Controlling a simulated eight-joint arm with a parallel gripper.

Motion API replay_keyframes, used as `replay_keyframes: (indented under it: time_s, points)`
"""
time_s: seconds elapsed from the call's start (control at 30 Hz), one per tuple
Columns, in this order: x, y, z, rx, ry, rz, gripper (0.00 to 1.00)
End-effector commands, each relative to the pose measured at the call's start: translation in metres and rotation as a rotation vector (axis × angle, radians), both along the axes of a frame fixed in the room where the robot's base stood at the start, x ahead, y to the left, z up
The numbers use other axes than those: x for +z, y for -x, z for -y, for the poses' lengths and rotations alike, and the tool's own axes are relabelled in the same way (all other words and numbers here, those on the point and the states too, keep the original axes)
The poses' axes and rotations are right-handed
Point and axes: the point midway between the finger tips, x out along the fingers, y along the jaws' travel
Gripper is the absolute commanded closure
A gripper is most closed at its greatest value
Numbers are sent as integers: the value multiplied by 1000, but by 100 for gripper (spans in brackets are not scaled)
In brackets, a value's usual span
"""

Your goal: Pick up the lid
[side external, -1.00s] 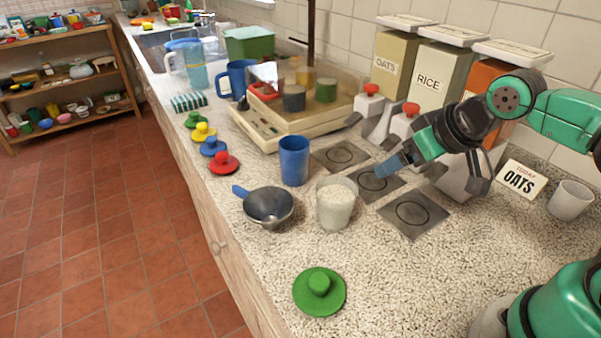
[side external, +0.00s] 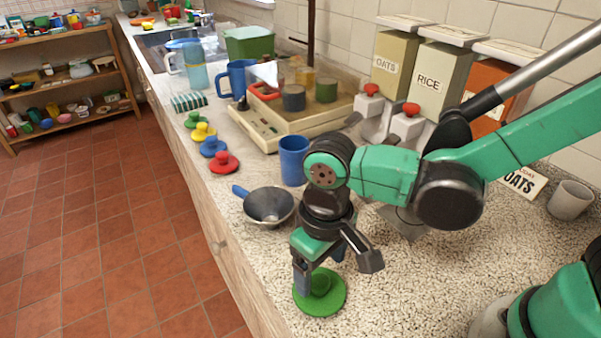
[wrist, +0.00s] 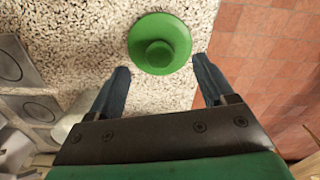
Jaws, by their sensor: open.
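A round green lid (side external: 322,301) with a raised knob lies flat on the speckled counter near its front edge. My gripper (side external: 318,275) is above the lid, pointing down, and covers part of it in the side view. In the wrist view the lid (wrist: 160,44) shows just beyond the fingertips, with its knob roughly midway across the gap. My gripper (wrist: 161,75) is open and empty there, its two blue-grey fingers well apart. I cannot tell the exact height of the fingertips above the lid.
Red (side external: 223,163), blue (side external: 213,147), yellow and other green lids line the counter's edge. The counter edge and tiled floor (wrist: 265,60) lie close beside the green lid.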

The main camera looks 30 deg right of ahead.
Motion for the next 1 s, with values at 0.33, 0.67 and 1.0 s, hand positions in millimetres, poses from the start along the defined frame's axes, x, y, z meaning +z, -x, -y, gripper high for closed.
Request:
replay_keyframes:
  time_s: [0.33, 0.67, 1.0]
  points:
    - [-34, 0, 0, 0, 0, 2, 25]
    - [-38, 0, 1, 0, 0, 2, 25]
    - [-38, 0, 1, 0, 0, 2, 100]
